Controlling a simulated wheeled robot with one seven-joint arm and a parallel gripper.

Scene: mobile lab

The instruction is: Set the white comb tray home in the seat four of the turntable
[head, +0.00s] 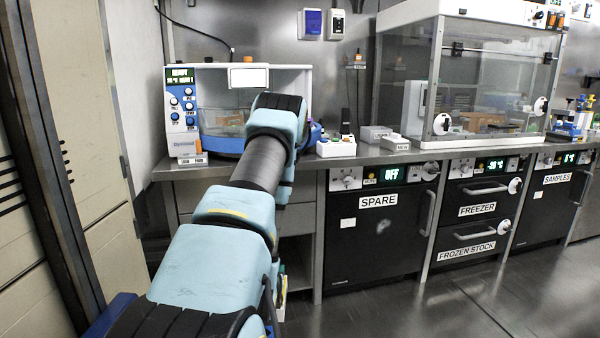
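My arm reaches from the bottom of the head view up to the bench machine, and its last visible link covers the machine's front right. My gripper is hidden behind that link. The machine (217,143) has a white and blue body, a lit "READY" display, knobs and a clear front window. I cannot make out the turntable or its seat four behind the window and my arm. I cannot pick out the white comb tray for certain.
A white button box (336,148) stands right of my arm on the bench. White blocks (376,134) sit beside a "NEW" label (395,144). A clear-walled cabinet (480,80) stands farther right. Below are the closed "SPARE" unit (375,245) and freezer drawers (478,212). Floor at right (480,300) is clear.

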